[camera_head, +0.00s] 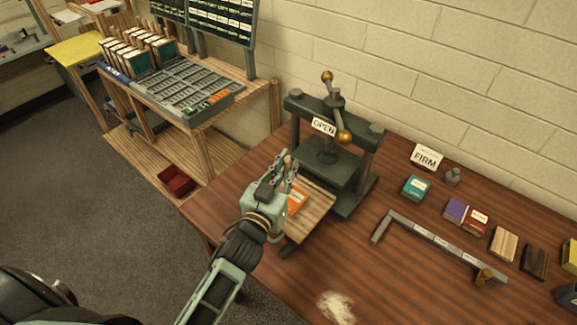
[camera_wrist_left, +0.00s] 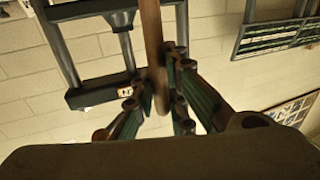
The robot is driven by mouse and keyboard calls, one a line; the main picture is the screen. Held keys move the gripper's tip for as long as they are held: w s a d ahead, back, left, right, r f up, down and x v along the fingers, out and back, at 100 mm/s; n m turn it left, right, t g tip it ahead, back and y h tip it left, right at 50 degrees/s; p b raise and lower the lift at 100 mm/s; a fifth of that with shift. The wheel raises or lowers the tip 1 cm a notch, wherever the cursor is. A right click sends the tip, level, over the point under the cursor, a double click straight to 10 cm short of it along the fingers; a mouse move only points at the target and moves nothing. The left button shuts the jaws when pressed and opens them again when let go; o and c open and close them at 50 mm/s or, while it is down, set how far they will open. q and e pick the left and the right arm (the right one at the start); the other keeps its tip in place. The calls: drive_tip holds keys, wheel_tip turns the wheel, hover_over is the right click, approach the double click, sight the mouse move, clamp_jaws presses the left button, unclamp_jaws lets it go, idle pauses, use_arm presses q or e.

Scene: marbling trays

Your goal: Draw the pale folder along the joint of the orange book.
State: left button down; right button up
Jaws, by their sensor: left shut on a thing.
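The orange book (camera_head: 297,203) lies on a wooden board (camera_head: 318,208) in front of the press, partly hidden by my left gripper (camera_head: 288,170). My left gripper is over the book's left side. In the left wrist view my left gripper (camera_wrist_left: 160,95) is shut on a long, flat strip, the folder (camera_wrist_left: 153,40), which looks tan-brown in the shade there. In the head view the folder is mostly hidden by the fingers. I cannot tell whether it touches the book's joint. My right gripper is not in view.
A dark press (camera_head: 328,150) with an OPEN sign stands behind the board. To the right are a FIRM card (camera_head: 426,157), a teal book (camera_head: 414,188), several small blocks and an angled metal rail (camera_head: 430,238). A pale patch (camera_head: 336,307) marks the front of the table.

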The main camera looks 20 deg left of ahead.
use_arm(q)
drive_tip(key=shift+s+a, duration=0.2)
drive_tip(key=shift+s, duration=0.35)
idle(0.5)
drive_tip(key=shift+s+a+f+p, duration=0.1)
drive_tip(key=shift+s+a+p, duration=0.05)
drive_tip(key=shift+s+p, duration=0.15)
drive_tip(key=shift+s, duration=0.2)
drive_tip(key=shift+s+a, duration=0.1)
drive_tip(key=shift+s, duration=0.05)
drive_tip(key=shift+s+a, duration=0.1)
drive_tip(key=shift+s, duration=0.15)
drive_tip(key=shift+s+p, duration=0.1)
drive_tip(key=shift+p, duration=0.25)
drive_tip(key=shift+s+a, duration=0.15)
drive_tip(key=shift+s, duration=0.15)
idle(0.3)
